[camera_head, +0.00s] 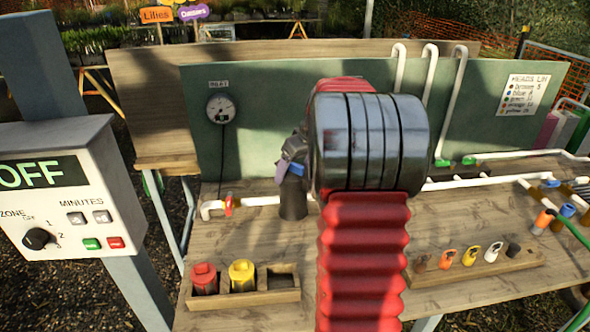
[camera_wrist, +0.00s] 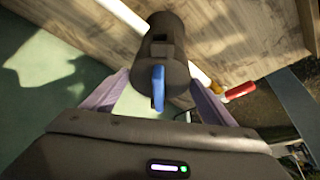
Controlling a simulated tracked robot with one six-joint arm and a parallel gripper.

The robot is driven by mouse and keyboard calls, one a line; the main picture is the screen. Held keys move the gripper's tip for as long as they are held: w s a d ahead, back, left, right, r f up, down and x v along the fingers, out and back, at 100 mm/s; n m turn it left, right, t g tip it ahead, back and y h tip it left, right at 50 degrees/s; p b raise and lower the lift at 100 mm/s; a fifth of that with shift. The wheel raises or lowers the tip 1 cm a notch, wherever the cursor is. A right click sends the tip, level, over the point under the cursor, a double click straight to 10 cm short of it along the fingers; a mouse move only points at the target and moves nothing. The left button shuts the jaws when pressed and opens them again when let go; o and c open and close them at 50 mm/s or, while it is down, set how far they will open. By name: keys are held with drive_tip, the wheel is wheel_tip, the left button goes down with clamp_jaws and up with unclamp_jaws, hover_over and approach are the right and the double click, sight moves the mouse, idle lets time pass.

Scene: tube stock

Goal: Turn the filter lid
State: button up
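The filter is a dark grey upright cylinder (camera_head: 293,200) on the bench, in the white pipe line. Its lid with a blue tab (camera_wrist: 158,88) faces my wrist camera; in the head view the blue tab (camera_head: 296,168) shows just beside my gripper. My gripper (camera_head: 287,170) is at the top of the filter, partly hidden behind my arm. In the wrist view, my gripper (camera_wrist: 158,82) has its two lilac fingers spread, one on each side of the lid and blue tab. A gap shows between each finger and the tab. Contact with the lid cannot be told.
A red-handled valve (camera_head: 229,204) sits left of the filter; it also shows in the wrist view (camera_wrist: 240,91). A pressure gauge (camera_head: 221,108) hangs on the green board behind. A wooden tray (camera_head: 245,298) with red and yellow parts is at front left. A control box (camera_head: 80,185) reads OFF.

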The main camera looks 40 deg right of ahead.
drive_tip(key=c, duration=0.7)
drive_tip(key=shift+d+n+y, duration=0.1)
drive_tip(key=shift+n+y, duration=0.4)
drive_tip(key=shift+n, duration=0.75)
drive_tip(key=shift+d+n+y, duration=0.1)
drive_tip(key=shift+n+y, duration=0.4)
drive_tip(key=shift+n, duration=0.75)
drive_tip(key=shift+n+g, duration=0.3)
drive_tip(key=shift+n, duration=0.1)
drive_tip(key=shift+n+g+y, duration=0.3)
drive_tip(key=shift+n+y, duration=0.3)
drive_tip(key=shift+n, duration=0.7)
drive_tip(key=shift+w, duration=0.1)
